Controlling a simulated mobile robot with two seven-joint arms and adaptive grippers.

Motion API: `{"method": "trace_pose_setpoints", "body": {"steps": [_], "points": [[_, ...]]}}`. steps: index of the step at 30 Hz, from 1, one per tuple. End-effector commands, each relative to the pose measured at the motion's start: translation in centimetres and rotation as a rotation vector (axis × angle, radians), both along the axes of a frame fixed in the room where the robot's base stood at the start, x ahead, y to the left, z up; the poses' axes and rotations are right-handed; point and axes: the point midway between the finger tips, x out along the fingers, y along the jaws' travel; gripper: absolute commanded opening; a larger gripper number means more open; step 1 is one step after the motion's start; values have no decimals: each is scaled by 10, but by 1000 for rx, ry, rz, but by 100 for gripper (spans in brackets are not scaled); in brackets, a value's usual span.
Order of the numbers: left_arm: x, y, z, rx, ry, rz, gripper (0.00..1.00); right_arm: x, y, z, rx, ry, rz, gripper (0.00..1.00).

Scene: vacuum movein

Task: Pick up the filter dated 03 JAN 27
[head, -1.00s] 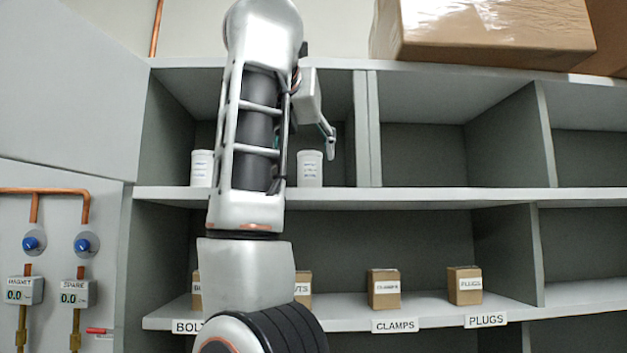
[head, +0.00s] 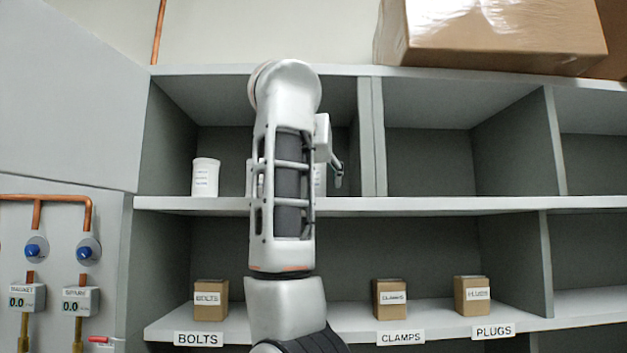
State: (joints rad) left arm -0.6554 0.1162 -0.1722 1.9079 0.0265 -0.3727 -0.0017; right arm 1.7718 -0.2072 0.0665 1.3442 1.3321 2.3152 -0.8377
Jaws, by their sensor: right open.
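White canisters with printed labels, which look like the filters, stand on the upper left shelf. The left one (head: 205,177) is in full view, but its print is too small to read. A second canister shows partly behind my right arm, and a third (head: 319,179) shows at the arm's right edge. I cannot tell which one is dated 03 JAN 27. My right gripper (head: 338,175) is open, to the right of the third canister and partly hidden by my arm. My left gripper is not in view.
The lower shelf (head: 360,318) holds small boxes marked bolts (head: 210,299), clamps (head: 389,299) and plugs (head: 472,295). A divider (head: 372,135) stands right of my gripper. A large carton (head: 500,35) sits on top. Gauges and copper pipes (head: 50,199) are at the left.

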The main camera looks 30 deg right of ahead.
Motion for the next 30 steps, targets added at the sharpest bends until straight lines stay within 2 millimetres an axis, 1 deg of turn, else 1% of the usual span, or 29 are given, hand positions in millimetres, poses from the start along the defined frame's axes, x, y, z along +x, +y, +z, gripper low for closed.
{"method": "trace_pose_setpoints", "body": {"steps": [4,5,6,8,9,10,19,23,26,30], "points": [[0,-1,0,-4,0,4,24,0,0,0,0,0,0,56],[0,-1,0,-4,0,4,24,0,0,0,0,0,0,51],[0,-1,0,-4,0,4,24,0,0,0,0,0,0,41],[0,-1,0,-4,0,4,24,0,0,0,0,0,0,25],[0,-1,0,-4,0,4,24,0,0,0,0,0,0,15],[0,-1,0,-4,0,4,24,0,0,0,0,0,0,11],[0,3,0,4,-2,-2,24,-1,0,1,0,0,-1,11],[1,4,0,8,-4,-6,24,-2,-1,5,1,0,-4,11],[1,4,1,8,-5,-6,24,-6,-4,13,0,-1,-11,11],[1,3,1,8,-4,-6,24,-16,-10,32,1,-3,-18,11]]}}
